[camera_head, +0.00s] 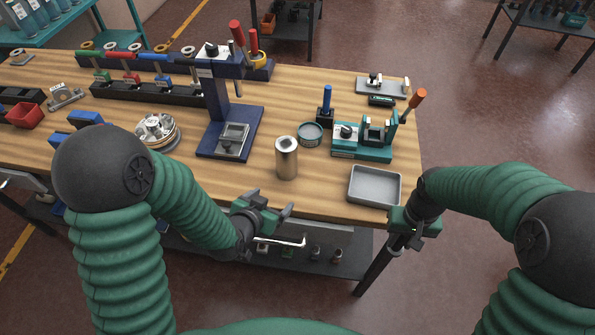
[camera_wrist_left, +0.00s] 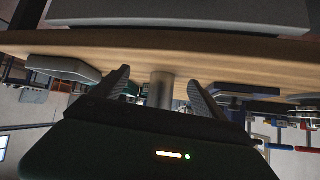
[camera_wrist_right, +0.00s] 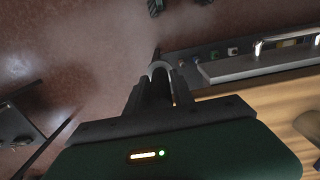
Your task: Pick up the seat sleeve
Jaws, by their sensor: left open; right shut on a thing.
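My left gripper (camera_head: 267,204) is open and empty at the table's front edge. A silvery metal cylinder (camera_head: 286,158) stands upright on the table beyond it; in the left wrist view a grey cylinder (camera_wrist_left: 161,88) shows between the open fingers, apart from them. My right gripper (camera_head: 405,243) points down just off the table's front right corner. In the right wrist view its fingers are shut on a pale, curved, ring-like metal part (camera_wrist_right: 160,68), mostly hidden by the fingers. I cannot tell which of these parts is the seat sleeve.
A grey tray (camera_head: 374,203) lies at the front right of the wooden table (camera_head: 250,185). A teal fixture (camera_head: 362,152), a round teal tin (camera_head: 311,134) and a blue press (camera_head: 229,145) stand behind. A round metal part (camera_head: 157,132) lies left.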

